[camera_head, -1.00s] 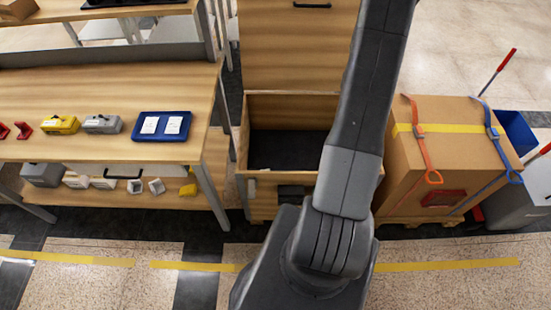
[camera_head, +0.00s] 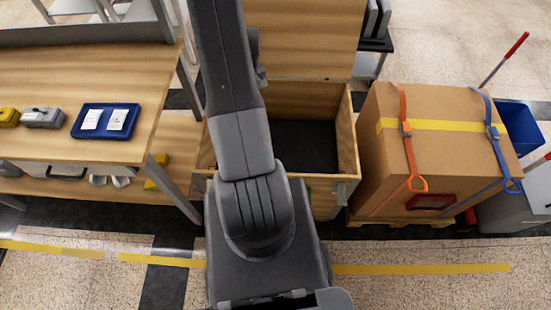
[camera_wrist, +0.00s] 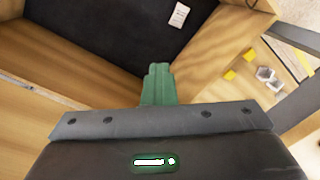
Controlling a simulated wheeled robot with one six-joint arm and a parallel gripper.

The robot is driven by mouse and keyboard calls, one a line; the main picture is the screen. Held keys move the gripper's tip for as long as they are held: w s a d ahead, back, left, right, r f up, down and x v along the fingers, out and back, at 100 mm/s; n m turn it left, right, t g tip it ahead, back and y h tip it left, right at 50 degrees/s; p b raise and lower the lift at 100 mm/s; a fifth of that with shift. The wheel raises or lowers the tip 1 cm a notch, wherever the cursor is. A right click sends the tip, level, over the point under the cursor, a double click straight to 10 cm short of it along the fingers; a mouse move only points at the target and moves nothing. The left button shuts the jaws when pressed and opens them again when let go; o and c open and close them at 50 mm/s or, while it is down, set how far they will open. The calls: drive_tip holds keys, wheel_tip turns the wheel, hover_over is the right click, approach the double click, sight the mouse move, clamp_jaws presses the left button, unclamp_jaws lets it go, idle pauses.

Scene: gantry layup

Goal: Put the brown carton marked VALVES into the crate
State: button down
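The wooden crate (camera_head: 349,150) stands open in the middle of the head view, with its lid raised behind it and a dark floor inside. My arm hides its left part. The wrist view looks down into the crate (camera_wrist: 216,48). My gripper (camera_wrist: 158,72) shows there as green fingers close together over the crate's near side, with nothing seen between them. In the head view my gripper is hidden behind the arm. A big brown carton (camera_head: 440,108) with straps and yellow tape stands right of the crate; I cannot read VALVES on it. No other brown carton is in view.
A wooden workbench (camera_head: 60,80) stands left of the crate, carrying a blue tray (camera_head: 105,121) with two white cards and a grey case (camera_head: 43,117). A small white card (camera_wrist: 179,14) lies on the crate's dark floor. A blue bin (camera_head: 522,125) stands far right.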

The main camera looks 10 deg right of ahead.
drive_tip(key=s+d+f+n+h+b, duration=0.1)
drive_tip(key=d+f+n+h+b, duration=0.1)
drive_tip(key=f+n+b, duration=1.1)
drive_tip(key=s+d+f+n+t+h+b, duration=0.1)
drive_tip(key=f+n+h+b, duration=0.4)
drive_tip(key=f+n+b, duration=0.9)
drive_tip(key=shift+s+d+n+t+b, duration=0.3)
drive_tip(key=shift+s+d+n+b, duration=0.5)
drive_tip(key=shift+n+b, duration=1.75)
drive_tip(key=shift+w+d+r+p, duration=0.1)
drive_tip(key=shift+w+d+p, duration=0.1)
drive_tip(key=shift+p, duration=0.1)
wheel_tip(320, 180, up, 18)
drive_tip(key=a+m+g+y+p, duration=0.1)
drive_tip(key=m+g+y+p, duration=0.1)
drive_tip(key=m+p, duration=0.9)
drive_tip(key=w+a+m+g+y+p, duration=0.1)
drive_tip(key=m+y+p, duration=0.3)
drive_tip(key=m+p, duration=0.7)
drive_tip(key=shift+w+a+r+g+y+p, duration=0.25)
drive_tip(key=shift+a+g+y+p, duration=0.05)
drive_tip(key=shift+g+y+p, duration=0.1)
drive_tip(key=shift+f, duration=0.1)
